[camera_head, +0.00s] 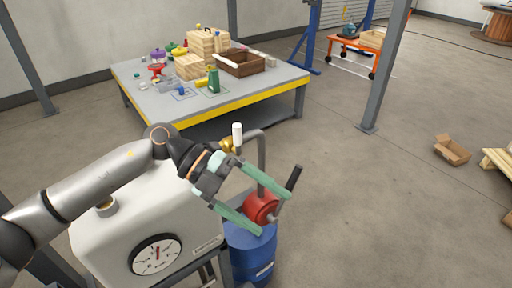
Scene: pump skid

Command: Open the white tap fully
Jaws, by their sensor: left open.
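The white tap has an upright white handle (237,134) on a brass body (226,145). It is at the far right edge of a cream tank (120,215), just beyond my left gripper's wrist. My arm hides the lower part of the tap. My left gripper (272,213) is open, with its two pale green fingers pointing right and toward the viewer. Its fingertips overlap a red pump in the picture; I cannot tell whether they touch it. No part of the tap is between the fingers. My right gripper is not in view.
The red pump (262,207), with a black handle (294,177) and bent grey pipe (262,160), tops a blue drum (250,250). A round gauge (155,255) is on the tank's front. A grey worktable (240,94) with several objects stands behind. Floor at right is mostly free.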

